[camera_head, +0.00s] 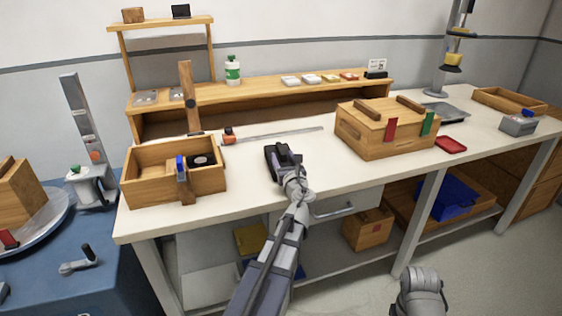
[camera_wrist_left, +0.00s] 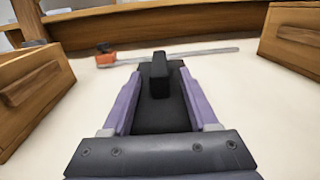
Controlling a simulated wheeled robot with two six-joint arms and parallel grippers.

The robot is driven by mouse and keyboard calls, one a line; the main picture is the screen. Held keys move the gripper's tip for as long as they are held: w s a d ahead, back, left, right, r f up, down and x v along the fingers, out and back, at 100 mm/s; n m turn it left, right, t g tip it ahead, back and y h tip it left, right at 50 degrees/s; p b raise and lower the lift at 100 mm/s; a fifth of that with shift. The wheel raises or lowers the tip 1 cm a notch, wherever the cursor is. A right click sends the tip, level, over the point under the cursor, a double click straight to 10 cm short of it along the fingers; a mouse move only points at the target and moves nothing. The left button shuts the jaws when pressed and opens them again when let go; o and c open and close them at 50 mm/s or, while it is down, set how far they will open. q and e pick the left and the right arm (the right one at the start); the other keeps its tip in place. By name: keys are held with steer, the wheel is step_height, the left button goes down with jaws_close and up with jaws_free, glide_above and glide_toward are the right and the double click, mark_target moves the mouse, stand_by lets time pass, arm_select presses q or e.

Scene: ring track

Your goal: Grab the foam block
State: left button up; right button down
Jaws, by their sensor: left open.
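A black block (camera_wrist_left: 160,115) with a raised narrow piece on top shows in the left wrist view, between the purple fingers of my left gripper (camera_wrist_left: 155,88). It may be the foam block, but its material cannot be told. The fingers are apart, one along each side of it; whether they touch it is unclear. In the head view my left gripper (camera_head: 283,157) is low over the middle of the white bench, and dark shapes there merge with the block.
An open wooden crate (camera_head: 145,190) stands left on the bench (camera_head: 300,185), a lidded wooden box (camera_head: 363,141) right. Behind lie an orange-ended metal rule (camera_head: 275,134) and a raised wooden shelf (camera_head: 300,93) with a green-white bottle (camera_head: 232,70). Bare bench surrounds my left gripper.

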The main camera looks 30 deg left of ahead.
arm_select(q)
steer(key=x, duration=0.3)
steer(key=shift+d, duration=0.1)
steer(key=shift+s, duration=0.1)
jaws_close()
stand_by(0.3)
